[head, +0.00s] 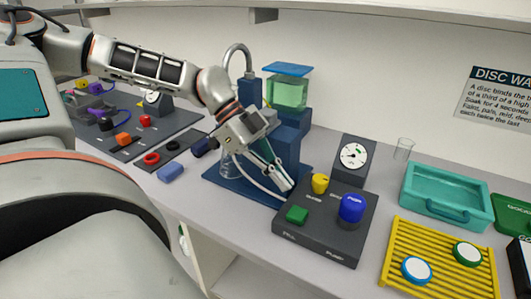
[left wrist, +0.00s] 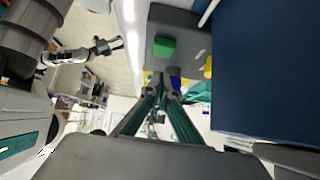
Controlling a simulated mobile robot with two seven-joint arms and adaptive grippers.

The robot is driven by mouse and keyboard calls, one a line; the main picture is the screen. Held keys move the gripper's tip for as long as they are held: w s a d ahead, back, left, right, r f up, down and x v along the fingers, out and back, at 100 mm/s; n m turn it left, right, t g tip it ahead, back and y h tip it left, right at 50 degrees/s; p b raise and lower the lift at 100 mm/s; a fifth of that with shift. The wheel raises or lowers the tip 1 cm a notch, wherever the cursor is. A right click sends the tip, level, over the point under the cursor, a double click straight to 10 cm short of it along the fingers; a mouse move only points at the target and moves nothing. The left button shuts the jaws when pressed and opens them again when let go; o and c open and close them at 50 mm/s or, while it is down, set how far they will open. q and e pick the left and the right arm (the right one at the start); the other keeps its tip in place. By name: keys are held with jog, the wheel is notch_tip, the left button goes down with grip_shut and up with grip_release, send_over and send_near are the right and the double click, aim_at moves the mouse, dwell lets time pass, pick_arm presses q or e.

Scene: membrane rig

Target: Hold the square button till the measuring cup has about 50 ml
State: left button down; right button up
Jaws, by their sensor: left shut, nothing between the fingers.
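The green square button (head: 297,214) sits at the near left of a dark control box (head: 318,240). It also shows in the left wrist view (left wrist: 164,47). My left gripper (head: 284,183) is shut and empty, pointing down just behind and left of the button, apart from it. A clear vessel (head: 229,166), perhaps the measuring cup, stands at the blue rig, partly hidden by my left gripper; its level cannot be read. My right gripper seems to show, small, in the left wrist view (left wrist: 105,46); its fingers are unclear.
The box also carries a yellow knob (head: 320,183) and a blue knob (head: 351,207). A dial gauge (head: 353,155) stands behind it. A greenish tank (head: 288,93) tops the blue rig. A yellow rack (head: 397,247), teal tray (head: 418,193) and small glass (head: 404,148) lie right.

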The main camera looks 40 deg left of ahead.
pick_arm(q)
jog(key=v, duration=0.6)
jog(key=shift+r+p, duration=0.3)
dwell(0.4)
